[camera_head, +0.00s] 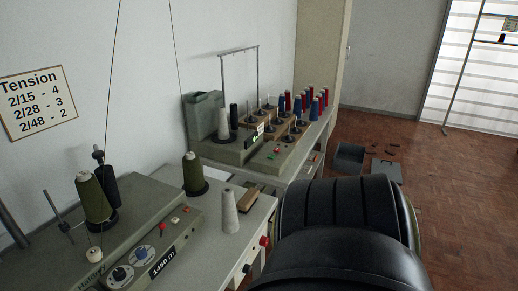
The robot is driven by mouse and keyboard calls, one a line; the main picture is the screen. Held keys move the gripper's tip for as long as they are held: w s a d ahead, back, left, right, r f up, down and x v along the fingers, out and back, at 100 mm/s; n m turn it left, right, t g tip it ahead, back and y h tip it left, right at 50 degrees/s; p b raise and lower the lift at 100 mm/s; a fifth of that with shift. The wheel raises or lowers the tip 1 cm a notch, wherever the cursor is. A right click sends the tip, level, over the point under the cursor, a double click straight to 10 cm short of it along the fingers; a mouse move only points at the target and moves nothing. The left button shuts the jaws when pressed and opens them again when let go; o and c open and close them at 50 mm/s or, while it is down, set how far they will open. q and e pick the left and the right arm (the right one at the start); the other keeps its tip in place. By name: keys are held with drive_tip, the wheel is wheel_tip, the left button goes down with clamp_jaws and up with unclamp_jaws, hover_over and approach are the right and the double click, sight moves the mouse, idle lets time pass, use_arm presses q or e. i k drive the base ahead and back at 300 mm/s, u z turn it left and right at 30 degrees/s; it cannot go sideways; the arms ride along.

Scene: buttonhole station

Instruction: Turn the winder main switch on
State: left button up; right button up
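The winder (185,213) is a grey-green machine at the lower left, with two dials, a black display reading about "1450 m", and small red and pale buttons on its sloped face. A red knob (264,241) and a black knob (247,268) sit on the front edge of the table beside it. I cannot tell which control is the main switch or whether it is on. Neither of my grippers is in view.
Olive cones (95,199) and a grey cone (229,211) stand on and beside the winder. A second machine (225,148) with several red and blue spools stands behind. A large black rounded form hides the lower right. Brick-patterned floor (450,190) is open at the right.

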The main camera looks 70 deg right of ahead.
sight(264, 241)
drive_tip(key=z, duration=2.1)
drive_tip(key=k, duration=0.9)
drive_tip(key=z, duration=1.1)
drive_tip(key=i, duration=0.8)
drive_tip(key=u, duration=0.75)
drive_tip(key=i, duration=0.45)
drive_tip(key=u, duration=0.5)
